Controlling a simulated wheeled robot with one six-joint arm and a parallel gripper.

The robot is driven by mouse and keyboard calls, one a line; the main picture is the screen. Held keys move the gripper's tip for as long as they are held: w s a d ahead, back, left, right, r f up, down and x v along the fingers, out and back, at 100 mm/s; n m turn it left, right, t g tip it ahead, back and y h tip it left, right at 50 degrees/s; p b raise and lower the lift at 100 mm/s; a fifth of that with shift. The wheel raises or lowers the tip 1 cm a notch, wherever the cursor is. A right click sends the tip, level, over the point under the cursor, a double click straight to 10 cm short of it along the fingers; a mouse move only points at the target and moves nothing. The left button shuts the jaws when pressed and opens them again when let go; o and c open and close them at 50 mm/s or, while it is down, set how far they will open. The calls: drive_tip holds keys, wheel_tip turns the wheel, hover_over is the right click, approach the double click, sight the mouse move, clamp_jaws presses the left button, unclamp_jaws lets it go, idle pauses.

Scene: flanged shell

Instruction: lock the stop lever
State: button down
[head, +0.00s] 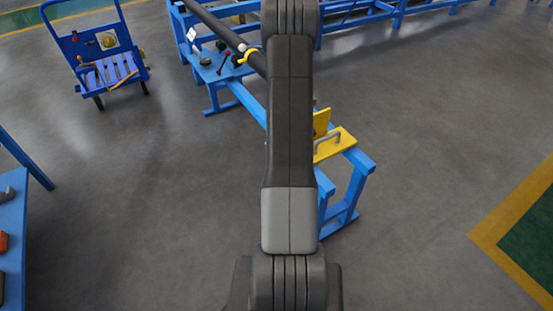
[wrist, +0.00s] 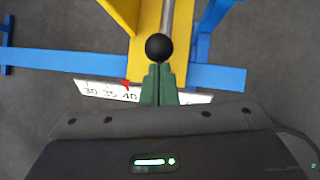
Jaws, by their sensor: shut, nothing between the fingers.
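In the wrist view a black ball knob (wrist: 158,47) sits at the end of a grey rod (wrist: 167,15) over a yellow plate (wrist: 146,35); this looks like the stop lever. My gripper (wrist: 158,72) has its green fingers shut together with nothing between them. The fingertips lie right at the lower edge of the knob in the picture; I cannot tell whether they touch it. In the head view the yellow plate (head: 340,138) with a grey bar (head: 328,139) shows right of my arm, which hides my gripper.
A white scale (wrist: 100,91) with a red pointer (wrist: 126,84) near 40 lies partly behind the fingers. A blue beam (wrist: 60,61) crosses under the yellow plate. A blue cart (head: 105,70) stands at the upper left and a blue table (head: 12,230) at the left edge. The right floor is clear.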

drive_tip(key=shift+w+d+p, duration=0.15)
drive_tip(key=shift+d+p, duration=0.05)
drive_tip(key=shift+p, duration=0.1)
idle(0.4)
drive_tip(key=shift+r, duration=0.1)
